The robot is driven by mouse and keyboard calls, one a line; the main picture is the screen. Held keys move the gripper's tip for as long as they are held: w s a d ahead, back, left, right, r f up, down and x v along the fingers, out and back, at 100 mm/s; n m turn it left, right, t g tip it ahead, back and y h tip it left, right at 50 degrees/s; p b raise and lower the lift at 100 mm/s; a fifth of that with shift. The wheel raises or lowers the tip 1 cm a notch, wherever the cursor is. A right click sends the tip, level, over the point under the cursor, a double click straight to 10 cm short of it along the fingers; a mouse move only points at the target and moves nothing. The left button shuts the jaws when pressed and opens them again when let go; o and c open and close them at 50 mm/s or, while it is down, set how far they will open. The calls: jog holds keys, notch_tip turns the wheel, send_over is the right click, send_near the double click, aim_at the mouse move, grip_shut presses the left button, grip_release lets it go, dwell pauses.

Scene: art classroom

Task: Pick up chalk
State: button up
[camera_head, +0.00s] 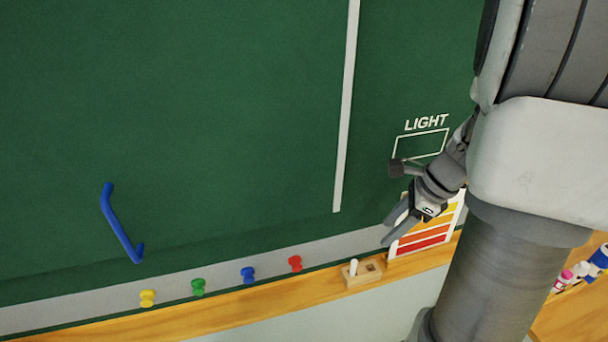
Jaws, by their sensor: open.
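A short white chalk (353,267) stands upright in a small wooden holder (362,281) on the ledge below the green board. A dark hole shows in the holder to the right of the chalk. My gripper (388,231) is open and empty, above and to the right of the chalk, apart from it. Its fingers point down and to the left.
Yellow (148,299), green (198,287), blue (248,275) and red (295,263) pegs line the grey strip left of the holder. A blue handle (118,225) is on the green board (220,120). A striped colour card (425,237) stands behind my gripper. Bottles (598,257) are far right.

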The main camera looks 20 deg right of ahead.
aim_at(355, 265)
jog(key=shift+m, duration=0.4)
jog(key=x, duration=0.6)
jog(key=b+x, duration=0.1)
jog(key=x, duration=1)
jog(key=shift+w+d+f+b, duration=0.1)
jog(key=shift+d+f+b, duration=0.15)
jog(key=shift+f+b, duration=0.15)
jog(key=shift+c, duration=0.3)
grip_shut()
